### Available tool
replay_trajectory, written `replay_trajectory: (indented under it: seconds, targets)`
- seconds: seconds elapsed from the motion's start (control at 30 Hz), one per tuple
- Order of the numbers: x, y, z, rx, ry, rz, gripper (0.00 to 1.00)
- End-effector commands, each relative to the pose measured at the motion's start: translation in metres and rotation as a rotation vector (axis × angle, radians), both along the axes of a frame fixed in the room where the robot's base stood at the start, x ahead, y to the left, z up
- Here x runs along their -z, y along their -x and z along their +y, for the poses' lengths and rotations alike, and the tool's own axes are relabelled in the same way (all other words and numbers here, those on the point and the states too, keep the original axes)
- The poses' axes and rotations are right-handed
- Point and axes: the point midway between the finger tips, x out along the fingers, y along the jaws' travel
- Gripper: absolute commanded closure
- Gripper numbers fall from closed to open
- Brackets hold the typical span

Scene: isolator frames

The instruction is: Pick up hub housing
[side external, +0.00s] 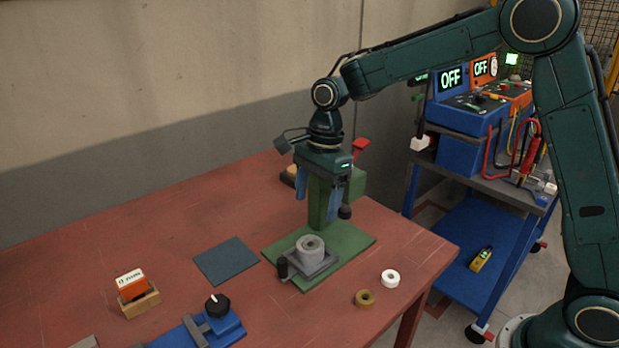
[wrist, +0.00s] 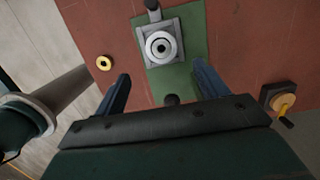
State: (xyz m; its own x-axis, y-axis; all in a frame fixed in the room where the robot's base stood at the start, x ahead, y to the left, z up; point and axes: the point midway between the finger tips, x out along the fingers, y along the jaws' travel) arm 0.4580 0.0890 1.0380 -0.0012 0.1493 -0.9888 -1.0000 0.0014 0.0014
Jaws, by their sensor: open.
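The hub housing (side external: 310,246) looks like a grey round part with a centre hole. It sits upright on a square grey fixture (side external: 322,268) on a green base plate (side external: 345,240). In the wrist view the housing (wrist: 160,46) shows from above, ahead of my fingers. My gripper (side external: 318,196) is open and empty, with blue fingers pointing down, above and behind the housing near the green column (side external: 319,205). In the wrist view my gripper (wrist: 161,76) spans part of the green plate, apart from the housing.
A black knob (side external: 283,267) stands beside the fixture. A white ring (side external: 390,278) and a brass ring (side external: 365,298) lie at the right. A dark mat (side external: 226,261), an orange block in a wooden holder (side external: 139,302) and a blue fixture (side external: 230,328) are at the left.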

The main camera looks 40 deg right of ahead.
Motion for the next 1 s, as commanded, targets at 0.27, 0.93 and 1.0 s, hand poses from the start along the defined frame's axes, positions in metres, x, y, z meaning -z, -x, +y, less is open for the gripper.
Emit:
replay_trajectory:
  seconds: [0.27, 0.93, 1.0]
  targets:
    - [0.039, 0.0, 0.006, -0.001, 0.0, 0.001, 0.27]
    - [0.072, -0.001, 0.009, -0.002, 0.001, 0.002, 0.27]
    - [0.081, -0.001, 0.01, -0.001, 0.001, 0.003, 0.27]
